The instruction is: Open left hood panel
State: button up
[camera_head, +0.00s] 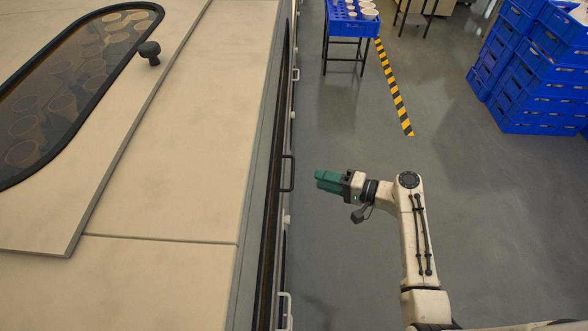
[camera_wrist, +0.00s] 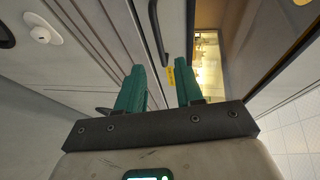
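A large beige hood (camera_head: 190,130) fills the left of the head view. A black bar handle (camera_head: 288,173) stands on its side face. My gripper (camera_head: 322,180), with green fingers, is a short way right of this handle and not touching it. In the wrist view my gripper (camera_wrist: 160,85) has its two fingers apart with nothing between them. Which panel is the left one I cannot tell.
A dark oval window (camera_head: 75,85) and a black knob (camera_head: 150,50) are on the hood's top. A lit opening (camera_wrist: 208,62) shows in the wrist view. A blue table (camera_head: 348,28) and stacked blue crates (camera_head: 535,75) stand farther off. The grey floor (camera_head: 470,200) around my arm is clear.

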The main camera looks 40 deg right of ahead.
jog(key=x, duration=0.8)
jog(key=shift+w, duration=0.25)
jog(key=shift+a+f, duration=0.1)
grip_shut()
dwell(1.0)
